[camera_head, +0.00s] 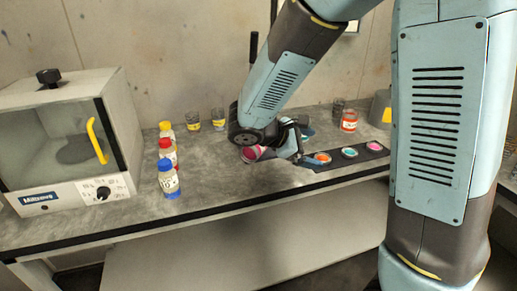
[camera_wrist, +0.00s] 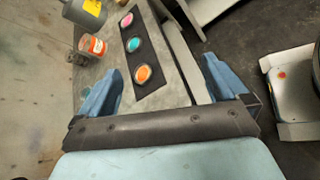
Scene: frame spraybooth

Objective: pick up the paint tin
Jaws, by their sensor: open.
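A grey can with a yellow label, which looks most like the paint tin (camera_head: 380,108), stands at the right back of the bench, partly hidden behind my arm. It also shows at the top left of the wrist view (camera_wrist: 85,12), cut by the edge. My gripper (camera_head: 302,155) is open, over the bench's front part near the dark strip, well left of the can. In the wrist view my gripper's two blue fingers (camera_wrist: 162,70) are spread with nothing held. A pink-topped round thing (camera_head: 257,153) shows beside my wrist, partly hidden.
A dark strip (camera_wrist: 151,88) holds orange, teal and pink paint dishes. An orange-labelled jar (camera_head: 349,120) stands behind it. Bottles with blue (camera_head: 168,182), red and yellow caps stand left, beside a boxy oven (camera_head: 120,130). Two cups (camera_head: 218,118) stand at the wall.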

